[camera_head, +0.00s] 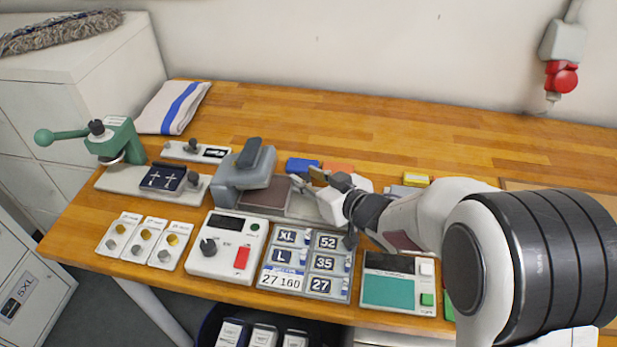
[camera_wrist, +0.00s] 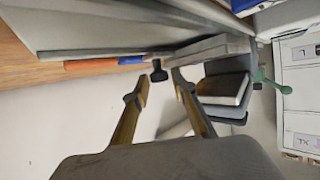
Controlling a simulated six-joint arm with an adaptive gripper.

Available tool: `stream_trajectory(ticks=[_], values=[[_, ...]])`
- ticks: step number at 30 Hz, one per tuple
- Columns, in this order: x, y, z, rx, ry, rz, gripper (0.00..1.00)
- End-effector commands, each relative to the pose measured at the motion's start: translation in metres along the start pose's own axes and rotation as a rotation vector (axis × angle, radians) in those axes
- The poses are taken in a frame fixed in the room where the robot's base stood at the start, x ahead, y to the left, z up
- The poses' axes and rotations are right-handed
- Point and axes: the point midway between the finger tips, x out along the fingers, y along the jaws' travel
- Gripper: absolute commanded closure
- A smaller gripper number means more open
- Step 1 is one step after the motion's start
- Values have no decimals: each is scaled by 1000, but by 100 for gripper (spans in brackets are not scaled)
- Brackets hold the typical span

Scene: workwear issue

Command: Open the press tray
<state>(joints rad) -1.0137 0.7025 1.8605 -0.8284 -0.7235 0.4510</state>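The grey press (camera_head: 243,178) stands left of centre on the bench, with a brown pad (camera_head: 265,193) on the light grey tray (camera_head: 303,207) at its right side. My gripper (camera_head: 307,179) is over the right part of this tray and points left toward the press. In the wrist view the gripper (camera_wrist: 160,88) has its two fingers apart, and a small black knob (camera_wrist: 158,72) shows in or just beyond the gap. I see no finger clearly touching the knob. The press also shows in the wrist view (camera_wrist: 223,93). My gripper and wrist hide part of the tray in the head view.
A green lever press (camera_head: 118,140) stands at the left. Blue (camera_head: 302,165) and orange (camera_head: 338,167) items lie behind the tray. A control box (camera_head: 226,247), a size-label panel (camera_head: 307,262) and a green-screened device (camera_head: 388,290) line the front edge.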

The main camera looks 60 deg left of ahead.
Motion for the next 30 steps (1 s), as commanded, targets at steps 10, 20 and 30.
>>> stream_trajectory(ticks=[10,20,30], values=[[0,0,0,0,0,0,100],[-12,14,6,1,-2,3,100],[-44,49,19,2,0,3,100]])
